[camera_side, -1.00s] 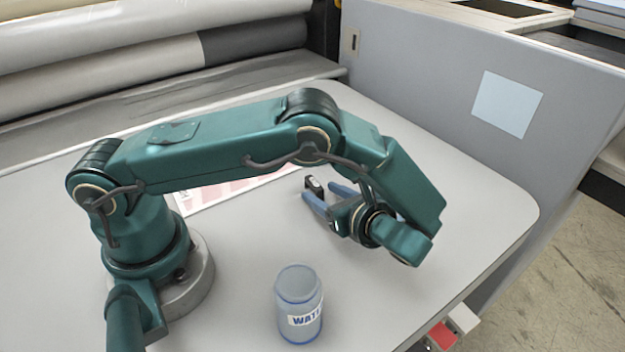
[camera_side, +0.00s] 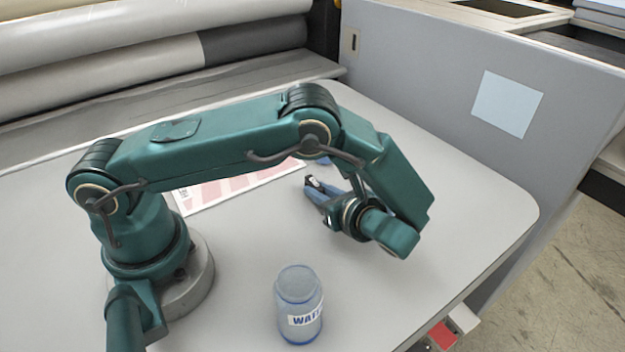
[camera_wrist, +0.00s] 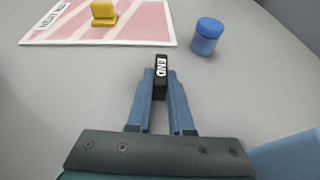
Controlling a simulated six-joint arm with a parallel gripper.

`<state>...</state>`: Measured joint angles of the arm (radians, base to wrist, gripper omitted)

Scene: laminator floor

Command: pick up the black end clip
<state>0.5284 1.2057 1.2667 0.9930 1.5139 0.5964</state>
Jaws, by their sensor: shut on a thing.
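The black end clip (camera_wrist: 161,72) has a white "END" label and stands between my fingers in the wrist view. In the side view the clip (camera_side: 312,181) shows small and dark at the tips of the blue fingers. My gripper (camera_wrist: 160,88) is shut on it, one finger on each side. In the side view my gripper (camera_side: 314,186) is low over the table. I cannot tell whether the clip still touches the table.
A red-and-white printed sheet (camera_wrist: 125,30) bears a yellow clip (camera_wrist: 103,14). A blue lidded jar (camera_wrist: 207,37) stands to the right of the clip. A bottle labelled "WAT…" (camera_side: 299,303) stands at the table's front. The table's right part (camera_side: 480,205) is clear.

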